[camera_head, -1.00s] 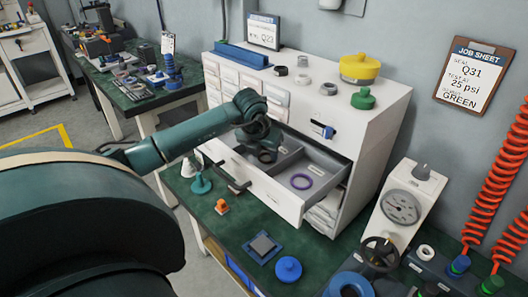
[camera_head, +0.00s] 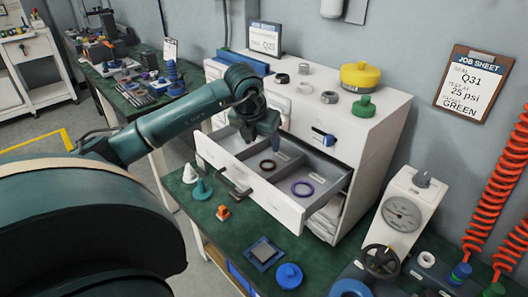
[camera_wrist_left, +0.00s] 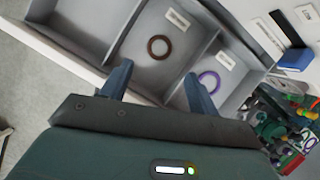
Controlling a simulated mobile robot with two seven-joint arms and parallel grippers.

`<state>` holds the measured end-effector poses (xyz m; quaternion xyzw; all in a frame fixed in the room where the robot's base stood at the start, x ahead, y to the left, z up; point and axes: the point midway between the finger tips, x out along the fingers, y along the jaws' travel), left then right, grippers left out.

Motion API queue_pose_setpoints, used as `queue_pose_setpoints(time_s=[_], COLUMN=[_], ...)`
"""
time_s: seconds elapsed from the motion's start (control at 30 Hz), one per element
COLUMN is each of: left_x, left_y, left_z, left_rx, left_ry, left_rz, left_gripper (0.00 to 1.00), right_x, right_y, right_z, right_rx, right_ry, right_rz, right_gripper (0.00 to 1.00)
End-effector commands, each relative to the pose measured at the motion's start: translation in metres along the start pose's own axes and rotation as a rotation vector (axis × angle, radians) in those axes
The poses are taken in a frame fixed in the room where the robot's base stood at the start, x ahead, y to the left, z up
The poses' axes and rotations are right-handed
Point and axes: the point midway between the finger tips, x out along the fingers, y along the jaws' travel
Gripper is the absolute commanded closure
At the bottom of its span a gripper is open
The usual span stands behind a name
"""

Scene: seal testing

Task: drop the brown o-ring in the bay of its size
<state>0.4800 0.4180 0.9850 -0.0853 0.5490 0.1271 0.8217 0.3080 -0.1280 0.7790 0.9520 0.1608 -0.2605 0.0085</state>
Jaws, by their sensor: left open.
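The brown o-ring (camera_head: 267,165) lies flat on the floor of the middle bay of the open drawer (camera_head: 250,183). It also shows in the left wrist view (camera_wrist_left: 159,47), below a small label in that bay. A purple o-ring (camera_head: 302,188) lies in the bay to the right, past a divider, and shows in the left wrist view (camera_wrist_left: 209,82). My left gripper (camera_head: 262,138) is above the drawer, its fingers (camera_wrist_left: 158,85) apart and empty, clear of the brown o-ring. My right gripper is not in view.
The white cabinet top holds a yellow canister (camera_head: 360,76), a green knob-like part (camera_head: 363,107) and several small rings. A pressure gauge (camera_head: 402,213) stands at the right. Cones, a blue disc (camera_head: 289,275) and an orange part (camera_head: 223,212) sit on the green bench before the drawer.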

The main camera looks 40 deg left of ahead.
Motion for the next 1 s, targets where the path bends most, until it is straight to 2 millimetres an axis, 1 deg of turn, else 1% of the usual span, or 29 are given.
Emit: queue_pose_setpoints(time_s=[0.03, 0.1, 0.2, 0.3, 0.43, 1.0], left_x=[-0.011, -0.023, -0.035, -0.041, -0.043, -0.043], left_y=[0.001, 0.0, 0.0, 0.0, 0.0, 0.0], left_z=[0.001, 0.001, 0.001, 0.0, 0.0, 0.0], left_rx=[0.001, 0.001, 0.0, 0.0, 0.0, 0.0], left_ry=[-0.005, -0.004, -0.002, -0.001, 0.001, 0.001], left_rz=[0.002, 0.001, 0.001, 0.001, 0.001, 0.001], left_gripper=[0.4, 0.4, 0.4, 0.4, 0.4, 0.4], right_x=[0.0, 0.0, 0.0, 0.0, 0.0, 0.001], right_y=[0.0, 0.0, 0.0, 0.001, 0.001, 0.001], right_z=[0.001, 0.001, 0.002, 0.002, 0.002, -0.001], right_rx=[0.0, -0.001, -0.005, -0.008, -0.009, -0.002], right_ry=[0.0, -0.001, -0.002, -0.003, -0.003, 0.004], right_rz=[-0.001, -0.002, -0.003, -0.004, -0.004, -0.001], right_gripper=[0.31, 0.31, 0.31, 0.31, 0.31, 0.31])
